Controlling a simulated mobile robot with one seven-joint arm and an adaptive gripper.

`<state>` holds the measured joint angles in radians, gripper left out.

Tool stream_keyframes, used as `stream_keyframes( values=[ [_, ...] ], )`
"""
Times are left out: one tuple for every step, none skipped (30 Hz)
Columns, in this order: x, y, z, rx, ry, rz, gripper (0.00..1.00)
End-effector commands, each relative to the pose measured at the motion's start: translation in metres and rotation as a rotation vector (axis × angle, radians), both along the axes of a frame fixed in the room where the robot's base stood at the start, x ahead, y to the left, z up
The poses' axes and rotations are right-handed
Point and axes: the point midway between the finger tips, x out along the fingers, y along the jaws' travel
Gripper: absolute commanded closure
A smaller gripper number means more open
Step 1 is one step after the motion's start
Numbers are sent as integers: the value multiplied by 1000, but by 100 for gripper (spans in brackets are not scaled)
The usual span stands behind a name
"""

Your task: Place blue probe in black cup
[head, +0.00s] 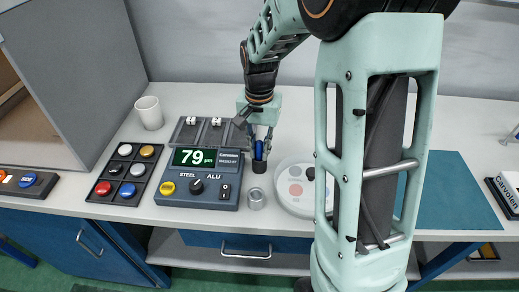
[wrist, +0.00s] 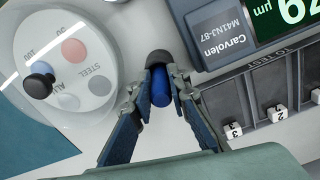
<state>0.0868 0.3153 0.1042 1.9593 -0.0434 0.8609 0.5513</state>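The blue probe (head: 259,151) is upright on the counter, with its lower end at the black cup (head: 259,163). In the wrist view the probe (wrist: 161,88) lines up with the dark round cup (wrist: 159,57). How deep the probe sits in the cup is hidden. My gripper (head: 259,148) points down from above, with one finger on each side of the probe. In the wrist view the fingertips (wrist: 159,77) flank it closely. I cannot tell whether they press on it or stand slightly apart.
The gauge box (head: 203,178), reading 79, stands just left of the cup. A metal ring-like cup (head: 256,198) is in front. A round white plate (head: 294,198) with coloured discs lies to the right. A black tray of buttons (head: 124,175) and a white mug (head: 149,112) are farther left.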

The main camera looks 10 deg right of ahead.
Motion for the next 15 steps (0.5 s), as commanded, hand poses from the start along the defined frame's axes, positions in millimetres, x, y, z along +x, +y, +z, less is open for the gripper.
stream_keyframes(
  values=[
    [-4, 0, -8, 1, 14, 0, 75],
    [-5, 0, -8, 0, 15, 0, 72],
    [-5, 0, -9, 1, 16, 0, 68],
    [-5, 0, -9, 1, 17, 0, 68],
    [-5, 0, -9, 0, 17, 0, 68],
    [-5, 0, -9, 0, 17, 0, 68],
    [-6, 0, -9, 1, 18, 0, 68],
    [-6, 0, -9, 1, 18, 0, 68],
    [-6, 0, -9, 1, 18, 0, 68],
    [-6, 0, -9, 1, 18, 0, 68],
    [-6, 0, -9, 1, 18, 0, 68],
    [-6, 0, -9, 1, 18, 0, 68],
    [-6, 0, -9, 1, 18, 0, 68],
    [-6, 0, -9, 1, 18, 0, 68],
    [-6, 0, -8, 1, 18, 0, 68]
  ],
)
